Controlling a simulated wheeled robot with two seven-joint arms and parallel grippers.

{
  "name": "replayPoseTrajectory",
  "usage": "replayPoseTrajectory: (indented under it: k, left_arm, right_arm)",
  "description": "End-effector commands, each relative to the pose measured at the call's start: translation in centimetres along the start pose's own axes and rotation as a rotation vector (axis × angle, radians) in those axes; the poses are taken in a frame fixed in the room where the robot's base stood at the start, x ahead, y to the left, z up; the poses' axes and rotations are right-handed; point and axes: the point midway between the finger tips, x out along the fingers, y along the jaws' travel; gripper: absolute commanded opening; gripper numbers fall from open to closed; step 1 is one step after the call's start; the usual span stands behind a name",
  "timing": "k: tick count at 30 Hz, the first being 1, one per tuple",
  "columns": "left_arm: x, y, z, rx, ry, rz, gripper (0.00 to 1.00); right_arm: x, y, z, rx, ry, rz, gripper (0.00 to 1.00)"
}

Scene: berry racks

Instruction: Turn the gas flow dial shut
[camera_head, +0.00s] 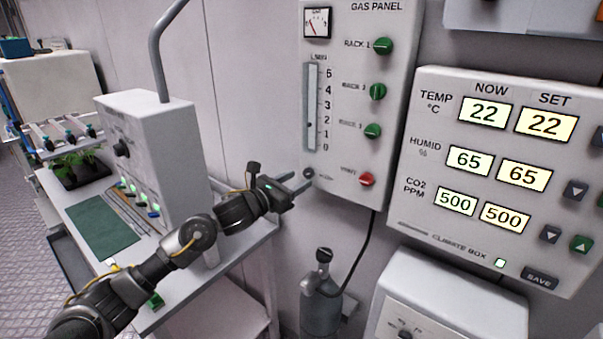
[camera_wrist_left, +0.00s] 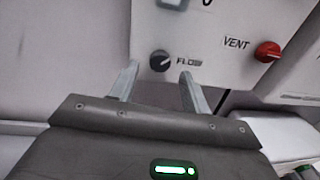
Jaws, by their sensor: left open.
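The gas flow dial (camera_wrist_left: 160,61) is a small dark round knob with a pale mark, labelled FLOW, low on the white gas panel (camera_head: 350,75). In the head view the dial (camera_head: 308,173) shows at the panel's lower left corner, just beyond my left fingertips. My left gripper (camera_head: 300,187) is open and empty. In the left wrist view its two fingers (camera_wrist_left: 158,78) stand on either side of the dial, a little below it; I cannot tell whether they touch the panel. My right gripper is not in view.
A red VENT knob (camera_head: 367,180) sits right of the dial, with green rack knobs (camera_head: 373,131) above it. A gas cylinder (camera_head: 321,300) stands below the panel. The climate box (camera_head: 500,180) is at right. A white bench (camera_head: 180,290) lies under my left arm.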

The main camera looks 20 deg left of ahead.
Motion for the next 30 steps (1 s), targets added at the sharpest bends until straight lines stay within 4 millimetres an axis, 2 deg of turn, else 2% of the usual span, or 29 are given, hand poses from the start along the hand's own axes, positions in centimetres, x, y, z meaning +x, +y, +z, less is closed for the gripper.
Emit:
replayPoseTrajectory:
  k: [6, 17, 27, 30]
  left_arm:
    - [2.2, 0.0, 0.1, 0.000, 0.001, 0.000, 0.47]
    - [2.6, 0.0, -0.1, 0.000, 0.001, 0.000, 0.46]
    - [2.6, 0.0, -0.1, 0.000, 0.001, 0.000, 0.03]
    - [2.6, 0.0, -0.1, -0.003, 0.001, 0.000, 0.03]
  right_arm:
    - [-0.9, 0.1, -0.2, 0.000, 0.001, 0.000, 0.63]
    - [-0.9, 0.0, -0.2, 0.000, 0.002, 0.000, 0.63]
    - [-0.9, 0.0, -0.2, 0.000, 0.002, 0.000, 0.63]
    - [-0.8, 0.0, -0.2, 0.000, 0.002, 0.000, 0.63]
